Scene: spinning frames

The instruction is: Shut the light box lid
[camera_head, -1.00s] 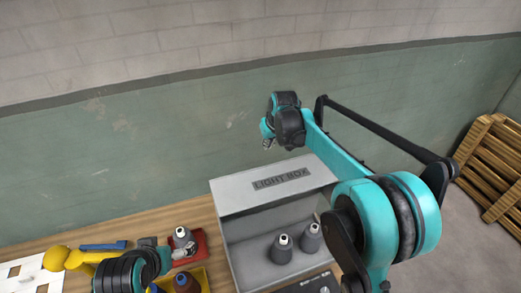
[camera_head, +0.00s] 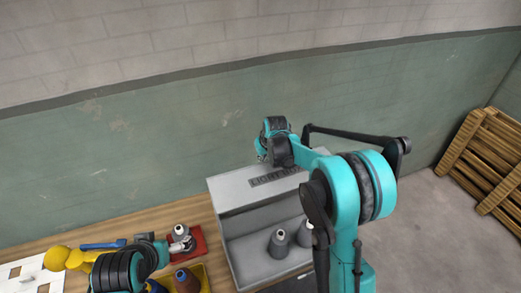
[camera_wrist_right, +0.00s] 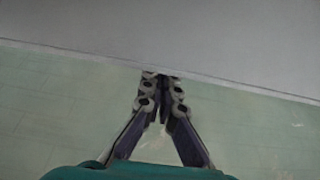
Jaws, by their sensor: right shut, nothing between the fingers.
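The light box (camera_head: 229,235) is a grey open-fronted box on the bench in the head view. Its grey lid (camera_head: 228,190), lettered LIGHT BOX, is raised above the opening; my right arm covers part of the lettering. My right gripper (camera_head: 262,157) is near the lid's upper back edge. In the right wrist view its fingers (camera_wrist_right: 160,77) are shut and empty at the edge of a grey panel (camera_wrist_right: 200,35), seemingly the lid; contact cannot be told. My left gripper (camera_head: 184,244) is low at the left, beside a grey cone; its jaw state is unclear.
A dark grey cone (camera_head: 279,246) stands inside the box, with another partly hidden by my right arm. Left of the box are a red tray (camera_head: 200,242), a yellow tray (camera_head: 204,275) and a blue item (camera_head: 100,245). Wooden pallets (camera_head: 487,150) stand far right.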

